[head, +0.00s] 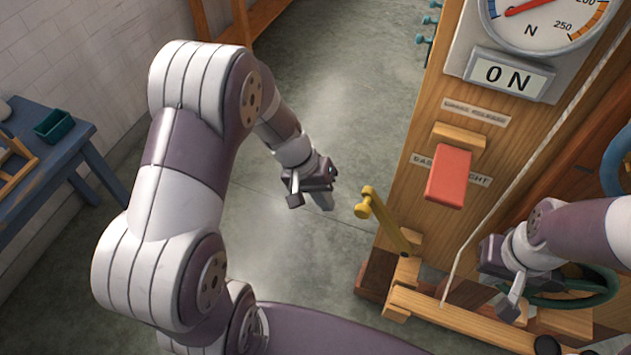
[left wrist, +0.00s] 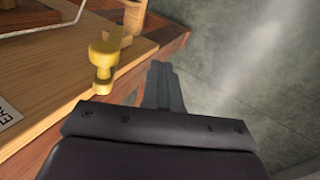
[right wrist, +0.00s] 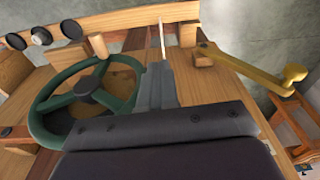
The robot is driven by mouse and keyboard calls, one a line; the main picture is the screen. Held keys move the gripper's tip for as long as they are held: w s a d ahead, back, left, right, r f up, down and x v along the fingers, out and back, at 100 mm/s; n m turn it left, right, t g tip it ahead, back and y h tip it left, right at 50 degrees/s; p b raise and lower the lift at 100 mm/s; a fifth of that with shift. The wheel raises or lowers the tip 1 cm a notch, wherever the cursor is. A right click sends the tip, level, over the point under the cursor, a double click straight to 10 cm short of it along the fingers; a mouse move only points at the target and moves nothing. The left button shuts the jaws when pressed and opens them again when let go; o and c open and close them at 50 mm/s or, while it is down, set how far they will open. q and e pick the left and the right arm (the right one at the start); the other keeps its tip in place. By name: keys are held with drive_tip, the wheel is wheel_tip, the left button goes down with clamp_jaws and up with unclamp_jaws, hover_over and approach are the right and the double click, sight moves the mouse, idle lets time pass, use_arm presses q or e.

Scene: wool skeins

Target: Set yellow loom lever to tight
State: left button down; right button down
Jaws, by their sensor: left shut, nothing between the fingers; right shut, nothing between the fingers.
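The yellow lever (head: 385,220) stands tilted at the left side of the wooden loom, its knobbed end up and to the left. It also shows in the left wrist view (left wrist: 104,62) and at the right in the right wrist view (right wrist: 255,69). My left gripper (head: 326,200) is shut and empty, a little left of the lever's knob and apart from it. My right gripper (head: 512,306) is shut and empty, low in front of the loom beside the green handwheel (right wrist: 88,97). The lever's tight setting cannot be read here.
A thin pale cord (head: 478,235) runs down in front. A blue table (head: 50,165) stands at the far left. Grey floor is clear around my left gripper.

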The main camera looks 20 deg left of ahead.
sight(362, 210)
use_arm(q)
drive_tip(key=d, duration=0.2)
drive_tip(key=d+p, duration=0.1)
drive_tip(key=d, duration=0.1)
drive_tip(key=shift+w+r, duration=0.15)
drive_tip(key=shift+r, duration=0.1)
drive_tip(key=shift+y, duration=0.6)
drive_tip(key=d+r+p, duration=0.3)
drive_tip(key=p, duration=0.3)
drive_tip(key=shift+r, duration=0.25)
drive_tip(key=d, duration=0.4)
drive_tip(key=d+r, duration=0.1)
drive_tip(key=shift+s+d+p, duration=0.2)
drive_tip(key=shift+d+p, duration=0.2)
